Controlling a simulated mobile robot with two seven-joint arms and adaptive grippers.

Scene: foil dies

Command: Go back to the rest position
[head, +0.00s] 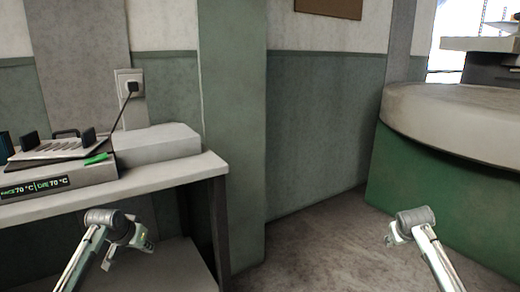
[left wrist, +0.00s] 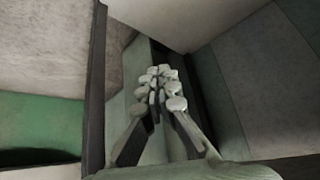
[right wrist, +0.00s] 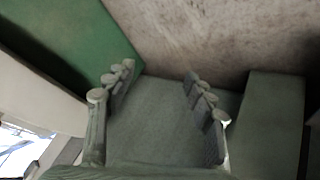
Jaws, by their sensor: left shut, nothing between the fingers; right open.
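My left gripper (head: 143,240) is low in the head view, in front of the white table. In the left wrist view its fingers (left wrist: 160,85) are together with nothing between them. My right gripper shows in the right wrist view (right wrist: 158,75) with its fingers spread and nothing between them. In the head view the right arm's wrist is at the lower right, in front of the floor, and its fingers are mostly hidden there.
A white table (head: 205,168) at left carries a heating device (head: 62,182) with a temperature display, a green item (head: 97,158) and a pale box (head: 158,144). A green pillar (head: 233,120) stands beside it. A round green-sided counter (head: 425,195) is at right. Bare floor (head: 320,235) lies between.

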